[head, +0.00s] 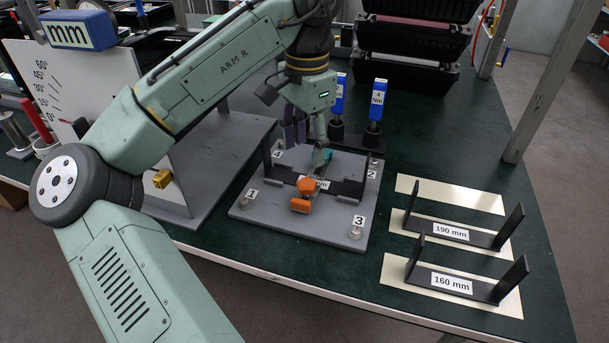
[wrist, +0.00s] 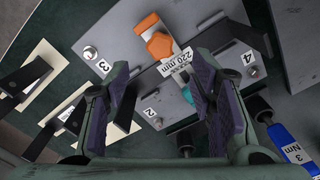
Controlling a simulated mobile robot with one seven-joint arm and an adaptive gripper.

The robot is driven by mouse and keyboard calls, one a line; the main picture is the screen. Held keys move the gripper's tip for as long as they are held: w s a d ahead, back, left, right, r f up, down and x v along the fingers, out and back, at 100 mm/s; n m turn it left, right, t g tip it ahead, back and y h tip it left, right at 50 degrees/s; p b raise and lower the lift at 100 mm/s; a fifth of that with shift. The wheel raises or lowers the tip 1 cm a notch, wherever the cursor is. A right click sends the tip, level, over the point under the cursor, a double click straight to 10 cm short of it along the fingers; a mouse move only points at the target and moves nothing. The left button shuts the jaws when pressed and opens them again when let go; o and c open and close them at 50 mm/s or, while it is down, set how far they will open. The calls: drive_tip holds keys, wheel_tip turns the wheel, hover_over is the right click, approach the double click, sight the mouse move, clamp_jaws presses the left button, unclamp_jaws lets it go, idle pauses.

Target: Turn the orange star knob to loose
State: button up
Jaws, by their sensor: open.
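The orange star knob (head: 307,186) is at the middle of the black bracket labelled 220 mm, on a grey plate (head: 262,213) with numbered corners. A second orange part (head: 300,205) sits just in front of the knob. In the wrist view the knob (wrist: 160,46) is above the 220 mm label, past my fingertips. My gripper (head: 308,138) is above and behind the bracket, pointing down, open and apart from the knob. In the wrist view the purple-padded fingers of my gripper (wrist: 162,78) are spread wide. A small teal piece (wrist: 187,95) shows between them, behind the bracket.
Black brackets labelled 190 mm (head: 451,231) and 160 mm (head: 452,283) stand on cream strips to the right. Blue torque drivers (head: 377,100) stand behind the plate. A white angle-scale board (head: 65,85) is at left.

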sight(307, 182)
wheel_tip(307, 182, down, 8)
drive_tip(key=shift+f, duration=0.25)
drive_tip(key=shift+c, duration=0.5)
drive_tip(key=c, duration=1.1)
